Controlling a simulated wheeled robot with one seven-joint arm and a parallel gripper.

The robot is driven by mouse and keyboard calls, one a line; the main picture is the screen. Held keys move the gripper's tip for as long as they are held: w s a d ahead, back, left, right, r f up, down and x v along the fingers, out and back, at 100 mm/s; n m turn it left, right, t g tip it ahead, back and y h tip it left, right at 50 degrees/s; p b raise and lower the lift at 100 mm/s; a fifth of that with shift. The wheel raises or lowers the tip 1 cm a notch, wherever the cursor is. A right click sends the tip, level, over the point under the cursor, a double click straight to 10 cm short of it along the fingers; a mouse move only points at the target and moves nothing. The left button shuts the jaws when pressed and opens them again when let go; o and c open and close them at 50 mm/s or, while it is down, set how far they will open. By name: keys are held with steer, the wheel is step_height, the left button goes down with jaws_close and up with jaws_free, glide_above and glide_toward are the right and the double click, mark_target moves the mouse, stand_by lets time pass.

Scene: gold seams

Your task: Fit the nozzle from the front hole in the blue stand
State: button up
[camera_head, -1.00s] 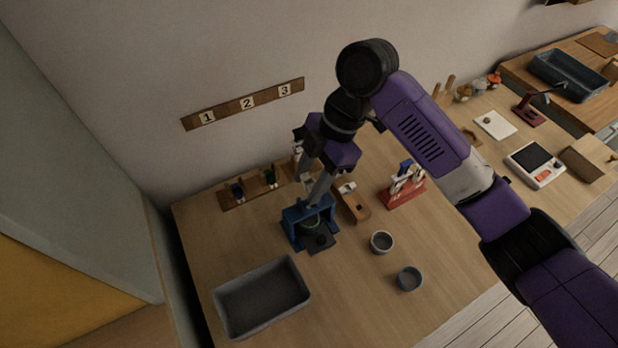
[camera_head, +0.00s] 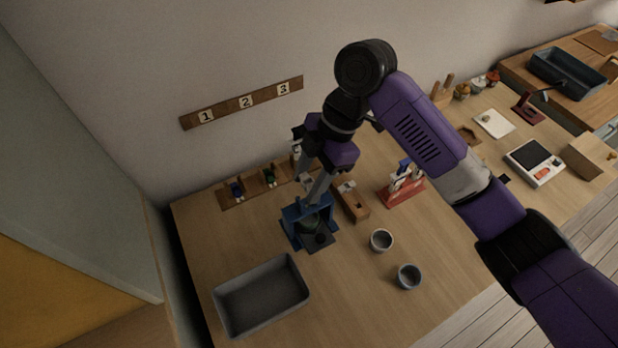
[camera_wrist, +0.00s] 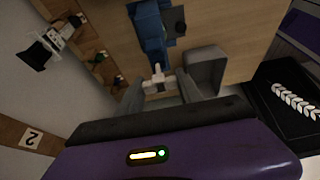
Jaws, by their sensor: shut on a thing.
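The blue stand (camera_head: 293,226) is an upright frame with a dark base plate near the back of the table; dark green shows inside it. It also shows in the wrist view (camera_wrist: 150,28). My gripper (camera_head: 309,203) is right at the top of the stand in the head view. In the wrist view my gripper (camera_wrist: 160,86) is shut on a small white nozzle (camera_wrist: 158,76), which appears against the stand's blue part. I cannot tell whether the nozzle touches the stand or is seated. A wooden block (camera_head: 357,207) with a dark hole and a pale piece stands just right of the stand.
A red rack (camera_head: 403,193) with white pieces stands further right. Two small grey cups (camera_head: 381,240) (camera_head: 409,277) are in front. A grey tray (camera_head: 262,296) lies front left. A wooden rack (camera_head: 252,191) with small blue and green pieces is along the wall. The front middle is clear.

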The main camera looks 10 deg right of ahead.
steer(key=shift+f+b, duration=2.1)
steer(key=shift+f, duration=1.75)
stand_by(1.6)
steer(key=o, duration=1.4)
steer(key=shift+p+v, duration=1.7)
steer(key=shift+v, duration=0.85)
